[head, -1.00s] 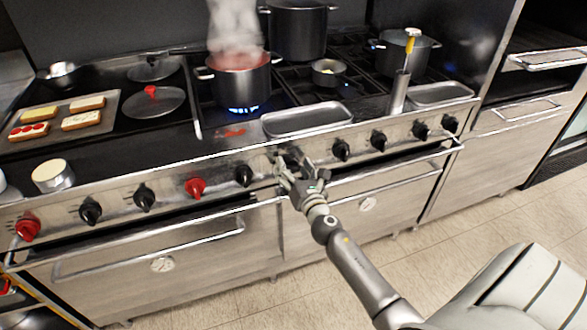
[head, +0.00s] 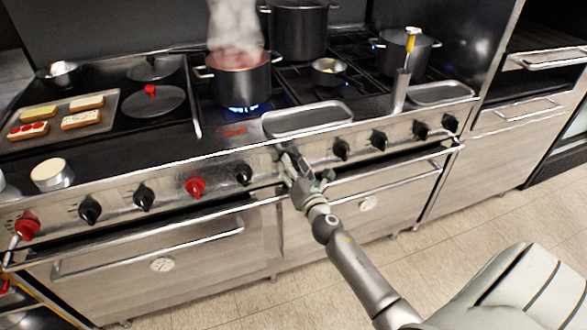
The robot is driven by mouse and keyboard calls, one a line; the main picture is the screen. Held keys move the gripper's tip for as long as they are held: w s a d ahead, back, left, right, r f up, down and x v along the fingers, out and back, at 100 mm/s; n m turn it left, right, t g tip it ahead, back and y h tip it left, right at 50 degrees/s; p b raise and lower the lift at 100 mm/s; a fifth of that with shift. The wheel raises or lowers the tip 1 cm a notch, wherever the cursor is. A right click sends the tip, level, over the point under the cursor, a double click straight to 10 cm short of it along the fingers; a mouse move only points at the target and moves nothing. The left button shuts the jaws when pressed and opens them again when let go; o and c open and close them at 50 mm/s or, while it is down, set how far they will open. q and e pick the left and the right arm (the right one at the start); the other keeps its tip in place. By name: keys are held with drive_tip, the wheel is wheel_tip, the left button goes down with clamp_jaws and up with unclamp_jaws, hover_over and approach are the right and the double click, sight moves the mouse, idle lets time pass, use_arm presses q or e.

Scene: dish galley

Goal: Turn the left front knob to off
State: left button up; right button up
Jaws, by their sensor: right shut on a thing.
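My right gripper (head: 288,160) reaches the front control panel of the range (head: 310,154), just right of a black knob (head: 243,174). Its fingers are shut on the left front knob, which they and the hand hide, so its pointer cannot be read. A blue flame (head: 243,108) burns under the steaming pot (head: 240,80) on the front left burner. My left gripper is not in view.
An empty metal tray (head: 307,119) lies on the range just above my gripper. Another black knob (head: 341,149) is to its right. An oven door handle (head: 385,171) runs below. The floor (head: 420,240) in front is clear.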

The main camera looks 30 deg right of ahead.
drive_tip(key=m, duration=0.6)
drive_tip(key=shift+d+f+b, duration=0.1)
drive_tip(key=shift+b, duration=0.2)
drive_tip(key=m, duration=0.5)
drive_tip(key=shift+f+m, duration=0.1)
drive_tip(key=shift+m, duration=0.3)
drive_tip(key=o, duration=1)
drive_tip(key=shift+d, duration=0.1)
drive_tip(key=shift+o, duration=0.2)
drive_tip(key=shift+s, duration=0.1)
drive_tip(key=v, duration=1.2)
